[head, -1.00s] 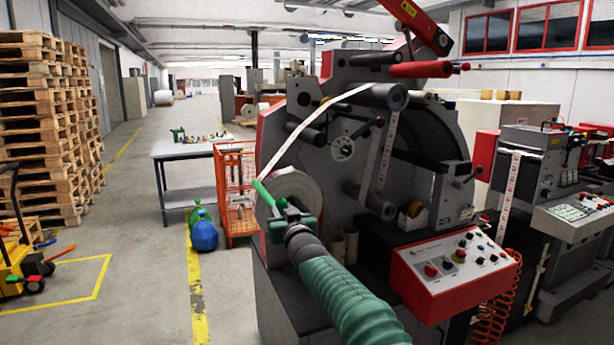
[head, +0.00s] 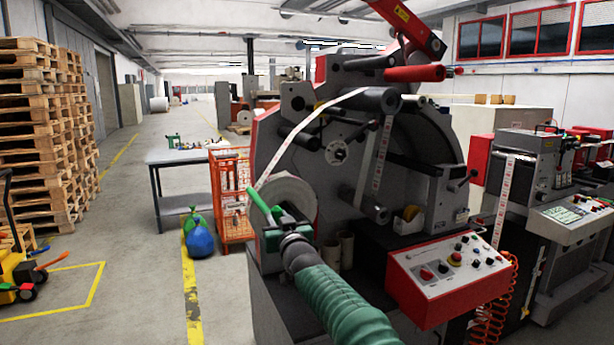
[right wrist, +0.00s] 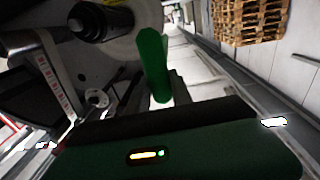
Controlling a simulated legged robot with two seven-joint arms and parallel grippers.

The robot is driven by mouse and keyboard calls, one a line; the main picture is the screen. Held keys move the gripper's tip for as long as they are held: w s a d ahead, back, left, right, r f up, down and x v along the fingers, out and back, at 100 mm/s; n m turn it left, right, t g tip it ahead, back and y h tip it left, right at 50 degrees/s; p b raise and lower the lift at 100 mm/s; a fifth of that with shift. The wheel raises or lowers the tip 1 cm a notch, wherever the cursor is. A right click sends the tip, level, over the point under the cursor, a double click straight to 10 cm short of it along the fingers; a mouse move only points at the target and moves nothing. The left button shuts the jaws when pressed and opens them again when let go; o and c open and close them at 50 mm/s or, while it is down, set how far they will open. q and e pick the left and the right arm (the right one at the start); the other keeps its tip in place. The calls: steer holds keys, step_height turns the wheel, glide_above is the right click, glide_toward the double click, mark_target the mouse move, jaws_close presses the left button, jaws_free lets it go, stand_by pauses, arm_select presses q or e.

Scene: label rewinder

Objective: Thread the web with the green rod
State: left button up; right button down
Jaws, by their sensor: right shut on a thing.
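My right gripper (head: 275,215) is shut on the green rod (head: 258,203) and holds it in front of the white label roll (head: 298,193) on the rewinder. The rod points up and left out of the jaws, its tip close to the lower end of the white web (head: 300,136); I cannot tell whether they touch. The web runs from the roll up to the upper grey roller (head: 376,99), and a printed strip hangs from there to a lower roller (head: 373,207). In the right wrist view, the rod (right wrist: 153,65) stands upright before the roll (right wrist: 118,45). My left gripper is not in view.
A red-and-white control panel (head: 450,270) juts out at lower right. A red roller (head: 412,73) sits above the web. An orange wire cage (head: 231,195), blue bag (head: 200,241) and grey table (head: 180,158) stand at left. The floor left of the yellow line is mostly clear.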

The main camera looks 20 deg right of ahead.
steer(key=shift+a+r, duration=0.1)
steer(key=shift+a, duration=0.15)
steer(key=s+r+b, duration=0.1)
steer(key=s+b, duration=0.2)
steer(key=s, duration=2.6)
steer(key=shift+d+r, duration=0.15)
steer(key=shift+d, duration=0.25)
steer(key=shift+w+r, duration=0.1)
steer(key=shift+w, duration=0.05)
